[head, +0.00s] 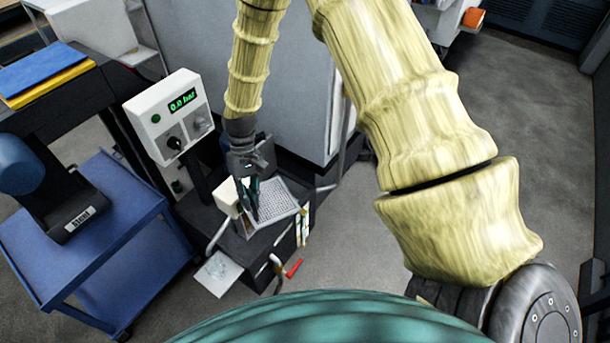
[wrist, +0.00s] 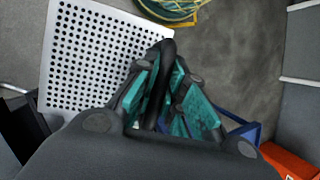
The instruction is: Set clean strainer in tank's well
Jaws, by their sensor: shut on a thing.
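The strainer is a pale plate with rows of dark holes; in the head view the strainer (head: 281,197) is over the tank's top, and in the wrist view the strainer (wrist: 95,50) fills the upper left. My gripper (head: 252,212) is at its left part in the head view. In the wrist view my gripper (wrist: 166,105) has its teal fingers closed on a dark upright handle (wrist: 167,55) beside the holed plate. The dark tank (head: 262,252) stands below. The well is hidden, and I cannot tell whether the strainer rests in it or hangs above.
A grey panel reading 0.0 bar (head: 170,115) stands behind left of the tank. A blue cart (head: 85,240) is at left. A pale speckled plate (head: 218,273) and a red lever (head: 294,268) are at the tank's front. Open floor (head: 345,245) lies to the right.

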